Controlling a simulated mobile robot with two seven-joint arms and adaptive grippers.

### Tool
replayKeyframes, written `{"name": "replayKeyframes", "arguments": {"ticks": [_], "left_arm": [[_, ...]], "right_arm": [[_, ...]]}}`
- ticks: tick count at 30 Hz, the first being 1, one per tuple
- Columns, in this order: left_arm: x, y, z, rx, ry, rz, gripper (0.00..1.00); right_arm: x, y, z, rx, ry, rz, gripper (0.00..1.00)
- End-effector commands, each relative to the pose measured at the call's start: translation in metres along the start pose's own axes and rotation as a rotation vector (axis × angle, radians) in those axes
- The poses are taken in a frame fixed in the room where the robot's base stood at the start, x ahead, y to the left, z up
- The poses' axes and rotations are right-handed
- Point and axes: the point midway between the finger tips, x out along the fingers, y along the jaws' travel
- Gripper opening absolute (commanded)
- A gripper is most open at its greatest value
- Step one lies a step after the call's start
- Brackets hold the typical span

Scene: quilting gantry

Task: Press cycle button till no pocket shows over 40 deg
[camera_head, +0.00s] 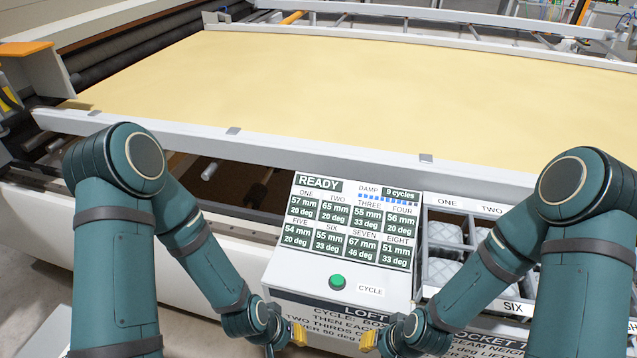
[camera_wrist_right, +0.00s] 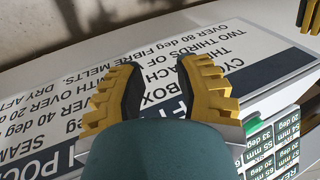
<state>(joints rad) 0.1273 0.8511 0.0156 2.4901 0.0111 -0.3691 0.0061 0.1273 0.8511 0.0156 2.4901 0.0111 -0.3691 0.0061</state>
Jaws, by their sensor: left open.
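The control box (camera_head: 285,262) stands in front of the quilting bed. Its display (camera_head: 352,222) reads READY, with DAMP 9 cycles. Pocket SEVEN reads 46 deg; THREE, SIX and EIGHT read 33 deg; the others read 20 deg. The green cycle button (camera_head: 337,282) sits below the display, beside a CYCLE label. My left gripper (camera_head: 299,335) is in front of the box, below and left of the button, open and apart from it. My right gripper (camera_head: 370,340) is below and right of the button; its yellow fingers (camera_wrist_right: 157,95) are spread and empty in the right wrist view.
A pocket tray (camera_head: 424,235) with white padded pieces stands right of the box, partly behind my right arm. The box's front carries printed instructions (camera_head: 340,325), partly covered by my grippers. The quilting bed (camera_head: 380,90) with its pale yellow sheet and white rail (camera_head: 290,157) lies behind.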

Motion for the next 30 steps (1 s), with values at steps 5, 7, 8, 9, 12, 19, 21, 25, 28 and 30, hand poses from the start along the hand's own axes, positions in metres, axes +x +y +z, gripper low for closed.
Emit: {"name": "replayKeyframes", "arguments": {"ticks": [5,7,8,9,12,19,21,25,28,30], "left_arm": [[0.0000,0.0000,0.0000,0.000,0.000,0.000,0.34],[0.0000,0.0000,0.0000,0.000,0.000,0.000,0.34],[0.0000,0.0000,0.0000,0.000,0.000,0.000,0.34],[0.0000,0.0000,0.0000,0.000,0.000,0.000,0.34],[0.0000,0.0000,0.0000,0.000,0.000,0.000,0.34],[0.0000,0.0000,0.0000,0.000,0.000,0.000,0.34],[0.0000,0.0000,0.0000,0.000,0.000,0.000,0.34],[0.0000,0.0000,0.0000,0.000,0.000,0.000,0.34],[0.0000,0.0000,0.0000,0.000,0.000,0.000,0.34],[0.0000,0.0000,0.0000,0.000,0.000,0.000,0.34]], "right_arm": [[0.0000,0.0000,0.0000,0.000,0.000,0.000,0.00],[0.0000,0.0000,0.0000,0.000,0.000,0.000,0.00],[0.0000,0.0000,0.0000,0.000,0.000,0.000,0.00],[0.0000,0.0000,0.0000,0.000,0.000,0.000,0.00],[0.0000,0.0000,0.0000,0.000,0.000,0.000,0.00],[0.0000,0.0000,0.0000,0.000,0.000,0.000,0.00],[0.0000,0.0000,0.0000,0.000,0.000,0.000,0.00],[0.0000,0.0000,0.0000,0.000,0.000,0.000,0.00],[0.0000,0.0000,0.0000,0.000,0.000,0.000,0.00],[0.0000,0.0000,0.0000,0.000,0.000,0.000,0.00]]}}
